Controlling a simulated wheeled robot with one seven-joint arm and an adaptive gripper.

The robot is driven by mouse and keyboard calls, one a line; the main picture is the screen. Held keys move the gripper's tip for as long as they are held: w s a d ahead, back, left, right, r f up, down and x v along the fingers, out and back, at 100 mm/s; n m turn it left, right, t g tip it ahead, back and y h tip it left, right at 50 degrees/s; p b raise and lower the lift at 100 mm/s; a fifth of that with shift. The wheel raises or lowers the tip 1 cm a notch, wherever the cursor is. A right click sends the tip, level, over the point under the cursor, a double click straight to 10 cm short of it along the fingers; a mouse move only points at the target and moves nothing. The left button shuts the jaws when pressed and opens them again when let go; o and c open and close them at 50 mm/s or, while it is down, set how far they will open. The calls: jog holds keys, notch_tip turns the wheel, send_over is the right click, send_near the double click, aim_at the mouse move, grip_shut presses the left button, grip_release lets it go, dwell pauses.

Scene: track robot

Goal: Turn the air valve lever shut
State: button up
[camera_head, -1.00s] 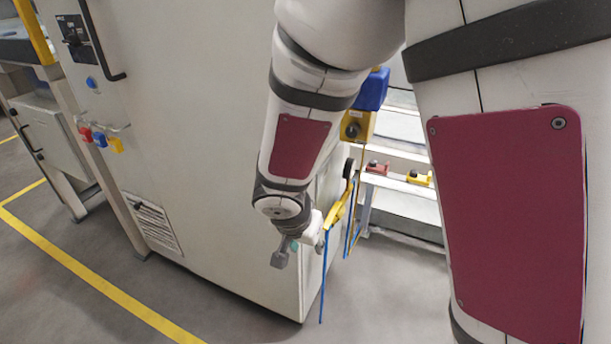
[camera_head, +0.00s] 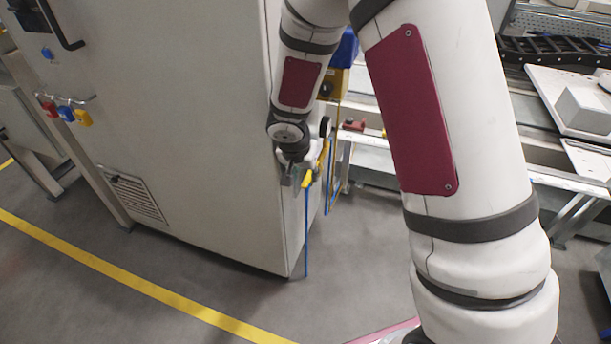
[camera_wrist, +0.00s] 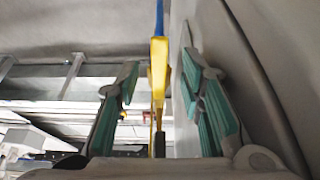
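The yellow air valve lever (camera_head: 323,158) is at the right side of the big pale cabinet, slanting down towards its front edge. In the wrist view the yellow lever (camera_wrist: 158,72) runs between the two teal-padded fingers, with gaps on both sides. My gripper (camera_head: 296,172) is at the lever's lower end in the head view, partly hiding it. In the wrist view my gripper (camera_wrist: 160,84) is open around the lever, and neither pad visibly touches it. The valve body behind the lever is mostly hidden.
The cabinet's (camera_head: 200,110) side wall runs close beside my gripper. A blue hose (camera_head: 307,235) hangs below the lever. A yellow and blue box (camera_head: 335,82) is above it. Racks and a conveyor (camera_head: 380,160) stand behind. The floor in front is clear.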

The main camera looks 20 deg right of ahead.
jog(key=shift+x, duration=1.15)
grip_shut()
jog(key=shift+d+b, duration=0.15)
jog(key=shift+b, duration=0.2)
